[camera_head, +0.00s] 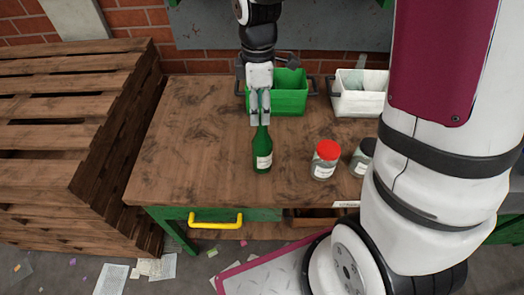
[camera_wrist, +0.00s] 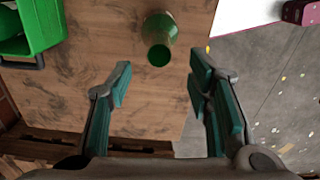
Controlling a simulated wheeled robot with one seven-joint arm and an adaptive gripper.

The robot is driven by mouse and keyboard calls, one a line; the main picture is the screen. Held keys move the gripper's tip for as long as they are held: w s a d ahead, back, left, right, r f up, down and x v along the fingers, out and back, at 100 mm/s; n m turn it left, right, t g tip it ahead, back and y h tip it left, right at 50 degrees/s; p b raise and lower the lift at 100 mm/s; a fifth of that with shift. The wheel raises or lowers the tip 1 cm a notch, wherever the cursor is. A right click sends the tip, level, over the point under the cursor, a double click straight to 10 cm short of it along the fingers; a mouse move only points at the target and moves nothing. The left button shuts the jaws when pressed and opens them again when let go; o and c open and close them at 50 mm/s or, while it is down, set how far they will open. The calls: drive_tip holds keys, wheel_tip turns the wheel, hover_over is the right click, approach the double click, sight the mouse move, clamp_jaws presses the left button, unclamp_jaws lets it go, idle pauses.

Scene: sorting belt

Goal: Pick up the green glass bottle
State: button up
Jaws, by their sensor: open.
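The green glass bottle (camera_head: 262,153) stands upright on the wooden table (camera_head: 200,135), with a pale label on its front. My gripper (camera_head: 260,118) points down over it from above, and its fingers overlap the bottle's neck in the head view. In the wrist view the bottle (camera_wrist: 159,45) is seen from above, with its open mouth towards me. There my gripper (camera_wrist: 162,90) has its fingers wide apart and empty. The bottle lies beyond the fingertips in that picture, roughly centred between them. I cannot tell exactly how high the fingers are relative to the neck.
A green bin (camera_head: 290,94) and a white bin (camera_head: 357,98) stand at the table's back. A red-lidded jar (camera_head: 324,160) and a dark-lidded jar (camera_head: 363,158) stand right of the bottle. Wooden pallets (camera_head: 75,110) are stacked on the left. The tabletop left of the bottle is clear.

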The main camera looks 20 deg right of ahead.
hover_over(262, 145)
drive_tip(key=w, duration=0.2)
drive_tip(key=shift+w+d+f+p, duration=0.1)
drive_tip(key=shift+d+f+p, duration=0.1)
drive_tip(key=shift+f, duration=1.2)
drive_tip(key=shift+d+f+p, duration=0.15)
drive_tip(key=shift+d+f, duration=0.05)
drive_tip(key=shift+f, duration=1.15)
clamp_jaws()
